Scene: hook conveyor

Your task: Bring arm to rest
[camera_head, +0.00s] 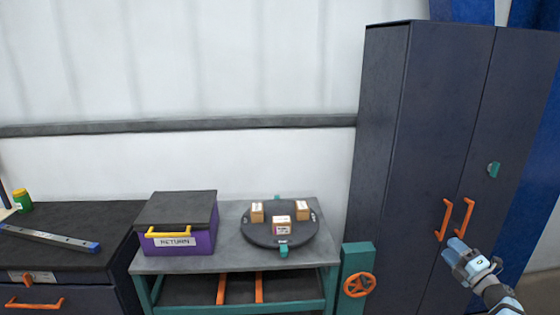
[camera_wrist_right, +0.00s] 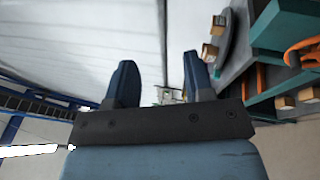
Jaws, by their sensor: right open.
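My right gripper (camera_head: 452,250) is at the lower right of the head view, in front of the dark cabinet and just below its orange handles (camera_head: 455,218). In the right wrist view its two fingers (camera_wrist_right: 158,82) stand apart with nothing between them. The gripper is open and empty. Whether it touches the cabinet cannot be told. My left gripper is not in view.
A dark two-door cabinet (camera_head: 425,130) stands at the right. A grey table (camera_head: 230,262) holds a purple RETURN box (camera_head: 190,242) and a round turntable (camera_head: 265,238) with several small boxes. An orange handwheel (camera_head: 359,285) is between table and cabinet. A dark drawer unit (camera_head: 70,262) stands left.

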